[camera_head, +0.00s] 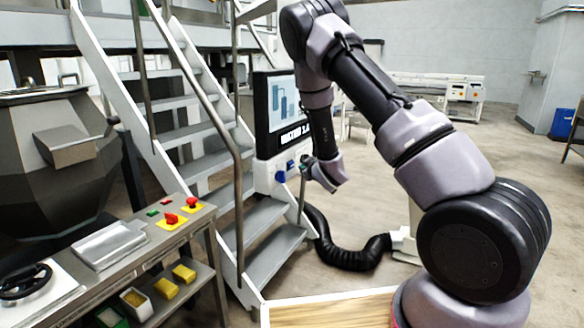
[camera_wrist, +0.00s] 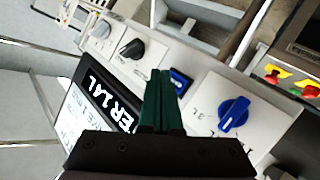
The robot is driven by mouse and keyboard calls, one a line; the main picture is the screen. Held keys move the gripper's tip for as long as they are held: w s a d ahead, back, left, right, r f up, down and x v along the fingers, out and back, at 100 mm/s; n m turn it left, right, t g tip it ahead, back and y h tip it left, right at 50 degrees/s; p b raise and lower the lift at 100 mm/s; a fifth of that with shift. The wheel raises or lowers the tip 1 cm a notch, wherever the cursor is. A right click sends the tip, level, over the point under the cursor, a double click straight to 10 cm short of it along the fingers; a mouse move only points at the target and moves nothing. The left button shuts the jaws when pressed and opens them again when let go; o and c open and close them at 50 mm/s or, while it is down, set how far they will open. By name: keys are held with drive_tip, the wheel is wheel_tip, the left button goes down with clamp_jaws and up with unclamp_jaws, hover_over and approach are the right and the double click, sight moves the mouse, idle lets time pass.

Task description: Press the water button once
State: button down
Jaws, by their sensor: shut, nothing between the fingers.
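The control panel (camera_head: 264,172) stands beside the stairs, below a screen (camera_head: 282,102). In the wrist view, a small square blue button (camera_wrist: 181,80) in a dark frame sits on the white panel face (camera_wrist: 207,88). It appears to be the water button, but no label on it is readable. My gripper (camera_wrist: 160,74) has its green fingers shut and empty. The fingertips are just left of the blue button and overlap its edge in the picture; I cannot tell whether they touch. In the head view my gripper (camera_head: 304,168) is at the panel's right side.
A blue rotary knob (camera_wrist: 234,113) is right of the button. A black knob (camera_wrist: 132,48) and a grey knob (camera_wrist: 100,28) are to the left. The stair rail (camera_head: 236,190) runs close to the panel. A black hose (camera_head: 345,258) lies on the floor below.

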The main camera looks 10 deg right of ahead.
drive_tip(key=shift+s+d, duration=0.6)
drive_tip(key=shift+d, duration=0.15)
drive_tip(key=shift+s+d, duration=0.55)
drive_tip(key=shift+d, duration=0.2)
drive_tip(key=s+d+r+m+g+h, duration=0.2)
drive_tip(key=s+d+r+m, duration=0.2)
drive_tip(key=r, duration=0.6)
drive_tip(key=s+d+r+m+g+h, duration=0.1)
drive_tip(key=s+d+r+m, duration=0.25)
drive_tip(key=r, duration=0.65)
drive_tip(key=s+a+r+m+g, duration=0.1)
drive_tip(key=s+r, duration=0.2)
drive_tip(key=s, duration=0.7)
drive_tip(key=s+a+r+m+g+y, duration=0.1)
drive_tip(key=s+r, duration=0.3)
drive_tip(key=s, duration=0.6)
drive_tip(key=s+r+m+g+y, duration=0.1)
drive_tip(key=s+r+m+g, duration=0.1)
drive_tip(key=s, duration=0.8)
drive_tip(key=shift+s+a+r, duration=0.4)
drive_tip(key=shift+r, duration=0.3)
